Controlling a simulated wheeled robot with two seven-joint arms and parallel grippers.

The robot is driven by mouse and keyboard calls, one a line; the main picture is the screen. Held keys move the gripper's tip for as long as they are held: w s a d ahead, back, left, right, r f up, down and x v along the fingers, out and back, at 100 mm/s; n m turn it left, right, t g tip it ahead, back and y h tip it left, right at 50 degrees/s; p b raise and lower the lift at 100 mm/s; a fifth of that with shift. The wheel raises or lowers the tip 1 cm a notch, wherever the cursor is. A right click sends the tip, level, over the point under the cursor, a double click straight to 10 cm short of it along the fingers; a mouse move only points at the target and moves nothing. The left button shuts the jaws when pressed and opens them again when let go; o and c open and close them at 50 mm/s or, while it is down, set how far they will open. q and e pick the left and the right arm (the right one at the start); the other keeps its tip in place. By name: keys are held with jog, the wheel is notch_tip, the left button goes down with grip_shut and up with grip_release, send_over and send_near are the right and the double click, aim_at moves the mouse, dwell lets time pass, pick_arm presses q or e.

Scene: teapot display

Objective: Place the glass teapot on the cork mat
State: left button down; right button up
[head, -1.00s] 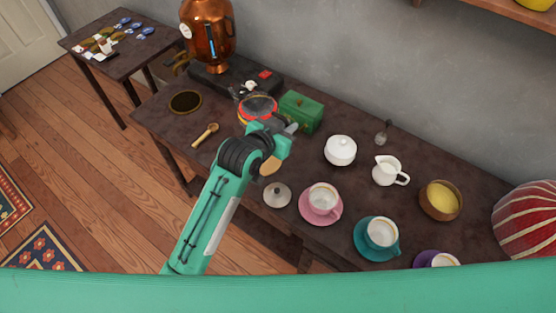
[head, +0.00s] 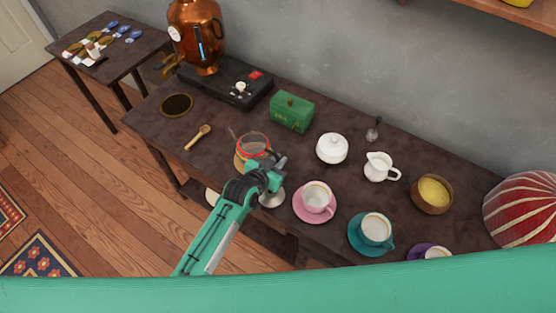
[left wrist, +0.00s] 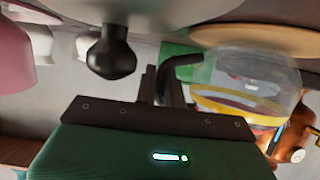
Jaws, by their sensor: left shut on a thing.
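The glass teapot (head: 253,143), clear with a reddish band, is at the front part of the table in the head view. My left gripper (head: 266,172) is shut on its dark handle (left wrist: 178,68), seen in the left wrist view with the glass body (left wrist: 245,80). The tan round cork mat (head: 239,162) lies under the teapot, mostly hidden by it and my gripper; its edge shows in the left wrist view (left wrist: 295,42). I cannot tell whether the teapot's base touches the mat. My right gripper is not in view.
A silver lid (head: 272,197) and a pink cup and saucer (head: 315,199) stand close right of my gripper. A wooden spoon (head: 198,137) lies left.

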pick_arm(q)
jog(key=c, duration=1.8)
grip_release()
jog(key=shift+f, duration=0.1)
jog(key=shift+c, duration=0.2)
jog(key=o, duration=0.3)
jog(key=shift+o, duration=0.2)
jog(key=shift+r, duration=0.2)
jog(key=shift+s+a, duration=0.1)
jog(key=shift+s, duration=0.1)
jog(key=b+v, duration=0.1)
jog(key=v, duration=1)
jog(key=shift+s+a+r, duration=0.1)
jog(key=shift+s+r, duration=0.1)
jog(key=shift+s, duration=0.05)
